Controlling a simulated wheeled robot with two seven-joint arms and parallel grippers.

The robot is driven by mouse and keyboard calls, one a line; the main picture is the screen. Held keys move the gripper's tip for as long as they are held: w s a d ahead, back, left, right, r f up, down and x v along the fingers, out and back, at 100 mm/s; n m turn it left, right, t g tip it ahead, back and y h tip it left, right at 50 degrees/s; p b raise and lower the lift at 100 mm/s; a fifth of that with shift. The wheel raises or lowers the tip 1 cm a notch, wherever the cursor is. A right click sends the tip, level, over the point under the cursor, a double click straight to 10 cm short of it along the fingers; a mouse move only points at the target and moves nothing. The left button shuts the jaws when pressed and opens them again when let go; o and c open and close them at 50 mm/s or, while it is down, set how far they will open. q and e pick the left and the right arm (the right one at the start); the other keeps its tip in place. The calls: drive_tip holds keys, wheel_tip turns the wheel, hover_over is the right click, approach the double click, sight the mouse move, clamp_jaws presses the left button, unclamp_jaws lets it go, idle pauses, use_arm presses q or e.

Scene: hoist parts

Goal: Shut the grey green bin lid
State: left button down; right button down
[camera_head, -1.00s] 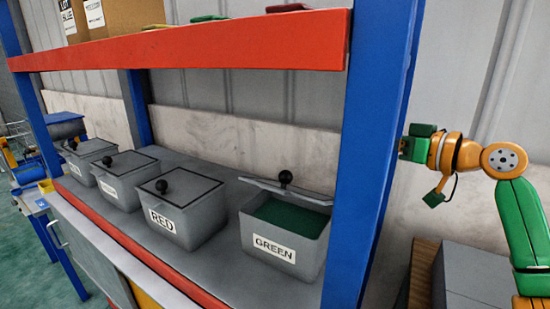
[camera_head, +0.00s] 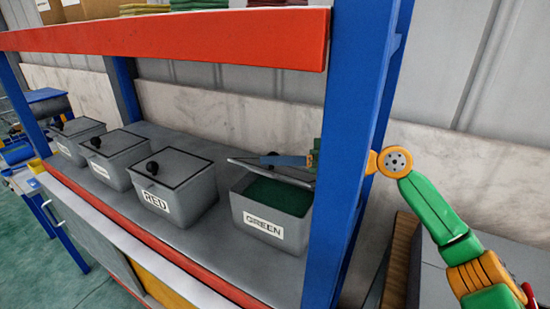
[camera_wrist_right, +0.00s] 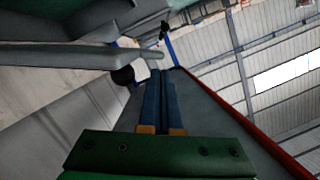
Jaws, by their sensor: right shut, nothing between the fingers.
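The grey bin labelled GREEN (camera_head: 262,238) stands on the lower shelf, with green contents (camera_head: 275,196) showing. Its grey lid (camera_head: 296,178) is partly raised, tilted up at the back. My right gripper (camera_head: 268,160) reaches in past the blue post, its blue fingers shut and empty at the raised lid's back side. In the wrist view the fingers (camera_wrist_right: 158,75) are together beside the lid's black knob (camera_wrist_right: 122,76), with the lid (camera_wrist_right: 70,56) to the left. Whether they touch the lid is unclear. My left gripper is not in view.
A blue post (camera_head: 352,150) stands between my right forearm and the bin. A red-edged upper shelf (camera_head: 200,45) runs above. The closed RED bin (camera_head: 178,190) and other closed bins stand to the left. A bare shelf strip lies in front.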

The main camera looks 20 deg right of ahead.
drive_tip(key=shift+s+f, duration=0.1)
drive_tip(key=shift+f, duration=0.15)
drive_tip(key=shift+s+a+f+n+b, duration=0.2)
drive_tip(key=shift+a+f+n+b, duration=0.05)
drive_tip(key=shift+f+b, duration=0.3)
drive_tip(key=shift+s+a+f+n+b, duration=0.15)
drive_tip(key=shift+a+f+n+b, duration=0.1)
drive_tip(key=shift+f+b, duration=0.25)
wheel_tip(320, 180, down, 7)
drive_tip(key=s+a+n+t+h+b, duration=0.1)
drive_tip(key=n+b, duration=0.2)
drive_tip(key=b, duration=0.2)
drive_tip(key=shift+s+a+n+h, duration=0.3)
drive_tip(key=shift+s+n, duration=0.05)
drive_tip(key=shift+n, duration=0.05)
drive_tip(key=shift+r, duration=0.1)
